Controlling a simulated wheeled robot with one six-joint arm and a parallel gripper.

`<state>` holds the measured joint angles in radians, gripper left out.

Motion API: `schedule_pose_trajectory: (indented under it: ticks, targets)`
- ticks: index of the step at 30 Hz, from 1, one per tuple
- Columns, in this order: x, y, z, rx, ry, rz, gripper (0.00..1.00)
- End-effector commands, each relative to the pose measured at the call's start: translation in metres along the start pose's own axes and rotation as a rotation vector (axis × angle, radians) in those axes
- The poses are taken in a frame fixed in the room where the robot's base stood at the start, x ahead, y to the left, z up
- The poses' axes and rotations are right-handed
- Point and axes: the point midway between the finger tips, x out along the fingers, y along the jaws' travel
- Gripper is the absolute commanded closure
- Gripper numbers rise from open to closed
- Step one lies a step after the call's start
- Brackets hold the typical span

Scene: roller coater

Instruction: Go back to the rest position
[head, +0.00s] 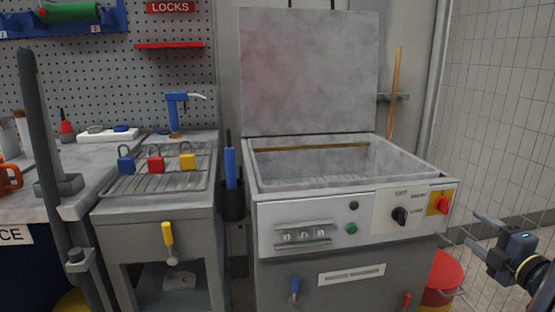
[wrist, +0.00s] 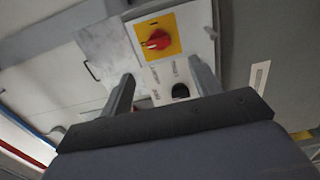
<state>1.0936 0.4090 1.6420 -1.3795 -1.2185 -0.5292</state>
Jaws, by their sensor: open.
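My gripper (head: 482,232) is at the right of the head view, right of the machine's front panel and apart from it. Its fingers are open with nothing between them. In the wrist view the two fingers of my gripper (wrist: 160,90) stand apart. Beyond them are a red rotary switch (wrist: 158,40) on a yellow plate and a black knob (wrist: 180,91). In the head view the red switch (head: 442,204) and black knob (head: 400,216) are on the right part of the panel.
The grey machine (head: 345,270) has its lid (head: 308,70) raised. A red bin (head: 440,275) stands right of it, below my gripper. A side bench (head: 155,225) with blue, red and yellow padlocks stands left. Tiled wall (head: 500,110) and open floor lie at right.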

Motion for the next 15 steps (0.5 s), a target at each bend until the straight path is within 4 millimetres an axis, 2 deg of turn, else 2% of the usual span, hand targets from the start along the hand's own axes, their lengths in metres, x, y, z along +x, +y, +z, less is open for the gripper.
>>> schedule_pose_trajectory:
  ticks: [1,3,15]
  targets:
    - [-0.01,0.002,0.001,0.001,-0.004,0.0,0.4]
    - [0.008,-0.002,-0.001,-0.002,0.005,0.0,0.4]
    - [0.086,-0.003,-0.001,0.0,0.004,0.002,0.4]
